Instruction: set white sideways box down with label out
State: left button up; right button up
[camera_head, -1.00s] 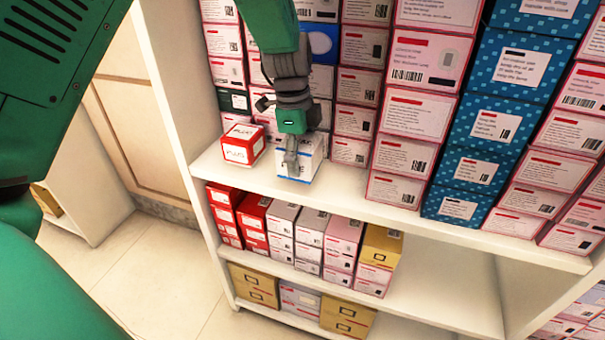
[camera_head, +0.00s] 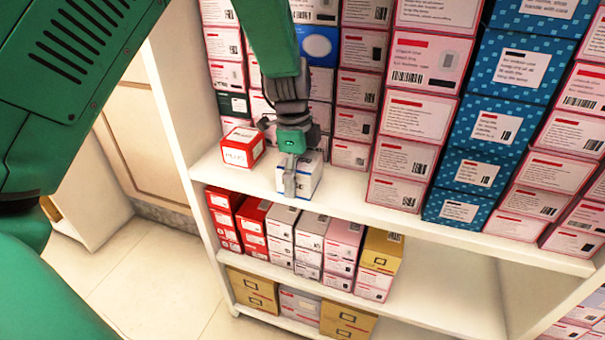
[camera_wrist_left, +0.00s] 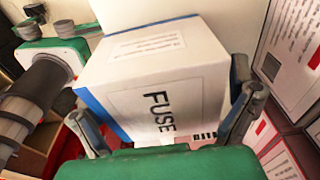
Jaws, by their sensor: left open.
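The white box (camera_head: 311,180) has blue edges and appears to rest on the upper shelf (camera_head: 400,212), close to its front edge. In the left wrist view, the box (camera_wrist_left: 135,45) fills the middle, with the FUSE label on the face toward that camera. My left gripper (camera_head: 290,176) is in front of the box and hides part of it. In the left wrist view, the fingers of my left gripper (camera_wrist_left: 168,122) are spread, one on each side of the box. Whether either finger touches it I cannot tell.
A red box (camera_head: 243,148) stands to the left of the white box. Stacks of pink boxes (camera_head: 405,150) and blue boxes (camera_head: 483,165) stand to the right. A lower shelf (camera_head: 425,300) holds red, grey, pink and tan boxes. Bare shelf lies right of the white box.

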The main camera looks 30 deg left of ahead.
pick_arm(q)
jog(key=r, duration=0.4)
jog(key=a+r+p, duration=0.1)
jog(key=r, duration=0.3)
jog(key=r+p, duration=0.1)
jog(key=r, duration=0.3)
jog(key=shift+s+a, duration=0.15)
jog(key=shift+a, duration=0.1)
